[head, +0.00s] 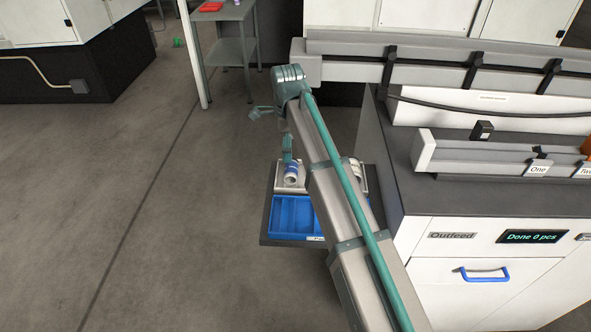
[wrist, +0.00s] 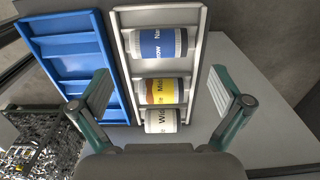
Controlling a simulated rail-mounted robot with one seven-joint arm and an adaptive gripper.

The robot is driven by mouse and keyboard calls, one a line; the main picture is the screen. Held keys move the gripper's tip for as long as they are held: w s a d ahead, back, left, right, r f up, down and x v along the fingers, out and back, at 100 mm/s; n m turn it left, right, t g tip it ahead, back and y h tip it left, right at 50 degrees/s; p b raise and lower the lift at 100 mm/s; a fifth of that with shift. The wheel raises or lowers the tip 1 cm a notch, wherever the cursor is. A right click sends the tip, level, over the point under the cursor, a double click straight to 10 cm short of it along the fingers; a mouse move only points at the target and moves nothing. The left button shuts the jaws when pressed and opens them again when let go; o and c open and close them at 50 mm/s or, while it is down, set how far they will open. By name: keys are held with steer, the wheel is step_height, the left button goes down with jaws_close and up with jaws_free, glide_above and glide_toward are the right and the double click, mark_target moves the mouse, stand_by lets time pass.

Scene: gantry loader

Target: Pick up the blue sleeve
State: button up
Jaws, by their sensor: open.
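The blue sleeve (wrist: 161,43) has a blue label with white ends. It lies across the far end of a light tray (wrist: 121,60) in the wrist view. In the head view the blue sleeve (head: 291,174) shows at the left end of the light tray (head: 288,190), partly under my gripper (head: 287,150). My gripper (wrist: 160,78) is open and empty. In the wrist view its fingers stand wide to either side of the tray, nearer the yellow sleeve (wrist: 165,91) than the blue one. Their height above the tray is hard to tell.
A white sleeve (wrist: 161,121) lies in the tray's near part, close to the yellow one. An empty blue compartment tray (wrist: 66,46) sits to the left. The white Outfeed cabinet (head: 480,245) stands right of the trays in the head view. Open floor lies left.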

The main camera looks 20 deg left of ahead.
mark_target(291, 166)
step_height(291, 166, down, 4)
steer(key=shift+r+p, duration=0.1)
steer(key=shift+p, duration=0.3)
steer(key=f, duration=0.1)
steer(key=f+p, duration=0.2)
steer(key=f, duration=0.1)
steer(key=shift+d, duration=0.35)
steer(key=shift+f, duration=0.6)
steer(key=shift+c, duration=0.3)
steer(key=c, duration=1.1)
steer(key=shift+c, duration=0.3)
steer(key=shift+r, duration=0.2)
